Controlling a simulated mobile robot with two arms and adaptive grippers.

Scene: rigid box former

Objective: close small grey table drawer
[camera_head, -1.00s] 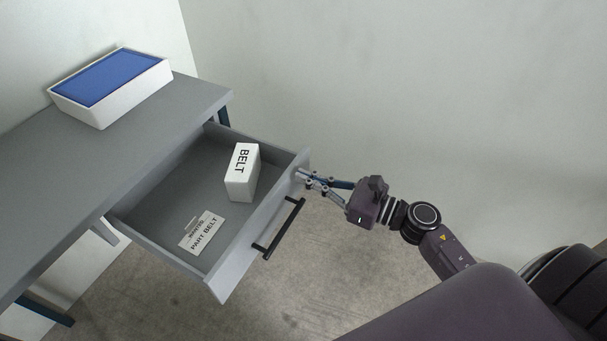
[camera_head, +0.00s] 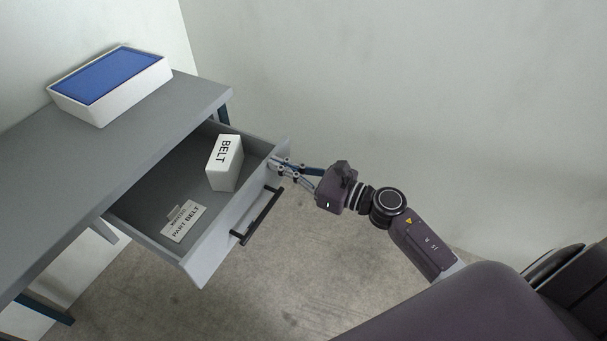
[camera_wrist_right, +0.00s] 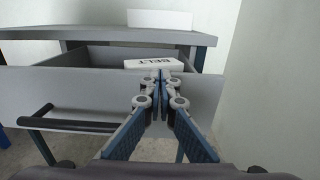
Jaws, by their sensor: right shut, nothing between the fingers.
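The grey table drawer (camera_head: 215,245) stands partly open, pulled out from under the grey table top (camera_head: 150,125). It has a dark bar handle (camera_head: 258,217) on its front, and the drawer front also shows in the right wrist view (camera_wrist_right: 80,92). Inside lie a white box marked BELT (camera_head: 225,163) and a flat white label card (camera_head: 184,222). My right gripper (camera_head: 276,162) is shut and empty, its fingertips at the drawer front near its far end, beyond the handle. In the right wrist view the closed fingertips (camera_wrist_right: 160,78) point at the drawer front. My left gripper is not in view.
A white bin with a blue inside (camera_head: 112,92) stands on the table top. Dark blue table legs (camera_head: 224,108) stand below. A pale wall (camera_head: 400,100) rises behind the arm. The floor (camera_head: 310,270) in front of the drawer is clear.

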